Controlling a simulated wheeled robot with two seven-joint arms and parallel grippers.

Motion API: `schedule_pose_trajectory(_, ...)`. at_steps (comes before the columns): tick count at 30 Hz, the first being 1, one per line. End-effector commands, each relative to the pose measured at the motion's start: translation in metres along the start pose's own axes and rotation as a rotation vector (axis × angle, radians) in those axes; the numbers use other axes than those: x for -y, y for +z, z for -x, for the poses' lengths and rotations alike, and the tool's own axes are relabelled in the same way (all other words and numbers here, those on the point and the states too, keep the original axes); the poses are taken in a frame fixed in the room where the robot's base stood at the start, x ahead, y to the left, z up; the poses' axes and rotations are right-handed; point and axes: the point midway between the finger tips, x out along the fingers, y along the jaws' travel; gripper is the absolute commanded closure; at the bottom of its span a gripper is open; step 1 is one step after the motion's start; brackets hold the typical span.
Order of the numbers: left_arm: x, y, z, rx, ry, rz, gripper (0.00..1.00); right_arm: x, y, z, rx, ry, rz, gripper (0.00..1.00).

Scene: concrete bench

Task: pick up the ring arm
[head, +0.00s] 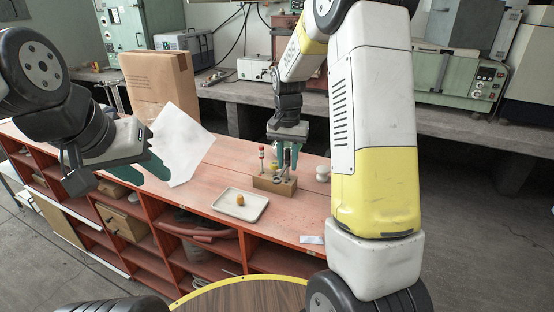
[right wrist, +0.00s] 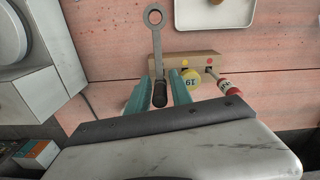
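The ring arm, a grey bar with a ring at one end (right wrist: 155,42), shows in the right wrist view. It passes in front of one end of the wooden block (right wrist: 188,64). Its dark end lies between the teal fingers of my right gripper (right wrist: 165,93), with a narrow gap showing. In the head view my right gripper (head: 290,150) is over the block (head: 275,184), around the dark upper part of the ring arm. I cannot tell how the ring arm meets the block.
A yellow piece marked 19 (right wrist: 190,80) and a red-white piece (right wrist: 225,86) stand at the block beside my fingers. A white jar (head: 322,173), cardboard box (head: 160,85) and white sheet (head: 185,135) are nearby.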

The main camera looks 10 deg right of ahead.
Motion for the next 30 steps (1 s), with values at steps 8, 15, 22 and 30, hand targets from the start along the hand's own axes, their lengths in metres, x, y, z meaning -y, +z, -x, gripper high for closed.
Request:
schedule_pose_trajectory(8,0.0,0.0,0.0,0.0,0.0,0.0,0.64,0.0,0.0,0.0,0.0,0.0,0.0,1.0)
schedule_pose_trajectory(15,0.0,0.0,0.0,0.0,0.0,0.0,0.64,0.0,0.0,0.001,0.0,0.0,0.0,1.0)
schedule_pose_trajectory(22,0.0,0.0,0.0,0.0,0.0,0.0,0.64,0.0,0.0,0.006,0.0,0.0,0.001,1.0)
schedule_pose_trajectory(30,0.0,0.0,0.0,0.0,0.0,0.0,0.64,0.0,-0.001,0.043,-0.003,-0.002,0.001,1.0)
